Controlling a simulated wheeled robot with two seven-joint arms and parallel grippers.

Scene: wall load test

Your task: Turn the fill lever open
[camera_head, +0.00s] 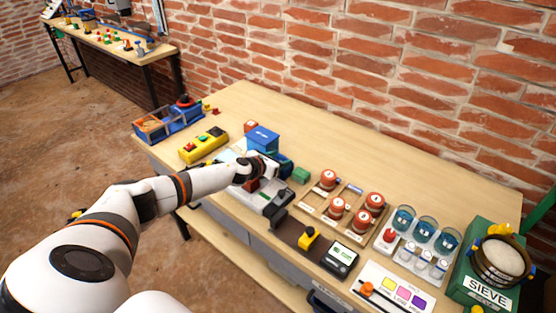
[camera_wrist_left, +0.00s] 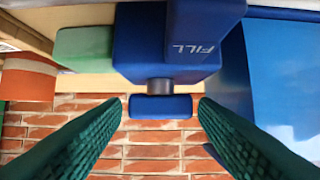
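The blue fill unit (camera_wrist_left: 195,45), marked FILL, fills the top middle of the left wrist view. A short grey shaft (camera_wrist_left: 160,84) joins it to a blue lever bar (camera_wrist_left: 160,107). My left gripper (camera_wrist_left: 163,103) is open, its green ribbed fingers on either side of the bar with a small gap at each end. I cannot tell whether the bar lies between the tips or just beyond them. In the head view my left gripper (camera_head: 266,166) is over the middle of the bench, and its wrist hides most of the fill unit. My right gripper is out of view.
A blue box (camera_head: 263,138) stands just behind the gripper, and a green block (camera_head: 300,175) to its right. A yellow button box (camera_head: 203,145) is at left. Orange-topped jars (camera_head: 328,179) stand in a wooden rack at right. The bench's back strip (camera_head: 400,170) is clear.

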